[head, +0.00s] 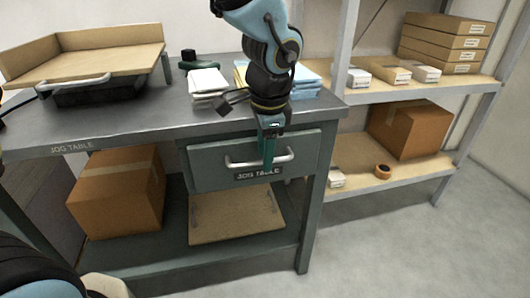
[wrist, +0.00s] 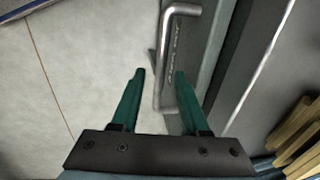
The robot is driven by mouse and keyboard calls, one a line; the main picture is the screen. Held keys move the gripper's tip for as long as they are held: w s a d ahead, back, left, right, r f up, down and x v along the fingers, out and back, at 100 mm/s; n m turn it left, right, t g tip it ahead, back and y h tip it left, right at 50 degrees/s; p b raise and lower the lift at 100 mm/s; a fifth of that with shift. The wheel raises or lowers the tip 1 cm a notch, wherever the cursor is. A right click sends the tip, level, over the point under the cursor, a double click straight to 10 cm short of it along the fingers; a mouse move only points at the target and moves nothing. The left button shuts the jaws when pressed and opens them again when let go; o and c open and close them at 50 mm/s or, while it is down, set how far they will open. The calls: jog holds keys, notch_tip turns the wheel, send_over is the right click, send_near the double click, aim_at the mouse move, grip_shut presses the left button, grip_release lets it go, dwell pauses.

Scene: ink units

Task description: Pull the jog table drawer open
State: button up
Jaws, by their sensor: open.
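The jog table drawer (head: 308,153) is a grey-green front under the bench top, and it looks shut. Its silver bar handle (head: 240,163) runs across the front above a "JOG TABLE" label (head: 257,173). My gripper (head: 268,160) points down in front of the handle and hides part of it. In the wrist view the two green fingers of my gripper (wrist: 160,75) are apart. The handle (wrist: 163,50) shows between and beyond the fingertips, closer to the right finger. I cannot tell whether a finger touches it.
The jog table top (head: 130,125) holds a wooden tray (head: 90,65) and paper stacks (head: 207,82). A cardboard box (head: 117,190) and a wooden board (head: 235,220) lie on the lower shelf. A storage rack (head: 350,110) stands at right. The floor (head: 400,240) in front is clear.

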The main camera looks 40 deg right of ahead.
grip_shut()
dwell(1.3)
